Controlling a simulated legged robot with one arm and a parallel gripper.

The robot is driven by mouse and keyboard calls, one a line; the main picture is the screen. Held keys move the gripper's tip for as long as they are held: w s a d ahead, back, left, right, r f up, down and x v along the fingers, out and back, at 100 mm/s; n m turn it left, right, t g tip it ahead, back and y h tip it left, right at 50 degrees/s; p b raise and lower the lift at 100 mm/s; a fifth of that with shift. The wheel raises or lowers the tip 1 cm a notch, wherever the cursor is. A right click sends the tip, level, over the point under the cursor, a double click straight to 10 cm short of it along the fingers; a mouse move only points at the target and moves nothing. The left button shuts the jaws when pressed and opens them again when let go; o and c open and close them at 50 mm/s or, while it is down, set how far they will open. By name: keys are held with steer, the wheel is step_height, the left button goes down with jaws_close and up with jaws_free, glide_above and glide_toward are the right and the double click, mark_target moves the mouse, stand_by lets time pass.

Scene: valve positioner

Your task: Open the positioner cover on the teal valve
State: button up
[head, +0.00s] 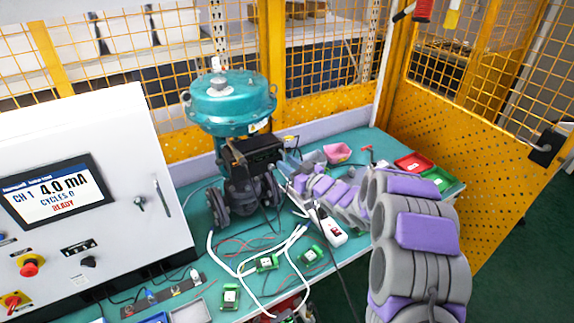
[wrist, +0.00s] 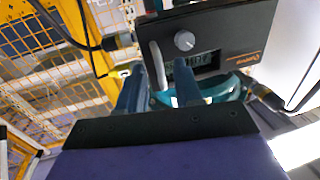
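The teal valve (head: 232,100) stands on the bench with its round actuator on top. The black positioner (head: 258,152) is mounted below the actuator. In the wrist view the dark front cover of the positioner (wrist: 235,28) shows a grey round knob, a small display and a pale bar handle (wrist: 158,66); the cover appears closed. My gripper (wrist: 160,88) has its two blue-grey fingers apart, with the handle appearing between them just beyond the tips. I cannot tell whether either finger touches it. In the head view, my arm's end reaches close to the positioner's right side and the fingers are hard to see.
A white control panel (head: 85,195) with a screen stands at left. Cables, green circuit boards (head: 267,262) and a white handheld device (head: 331,228) lie on the bench. Red (head: 412,162) and green trays sit at right. Yellow mesh fencing (head: 330,75) closes the back.

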steer(key=shift+w+a, duration=0.3)
steer(key=shift+a, duration=0.05)
jaws_close()
stand_by(1.3)
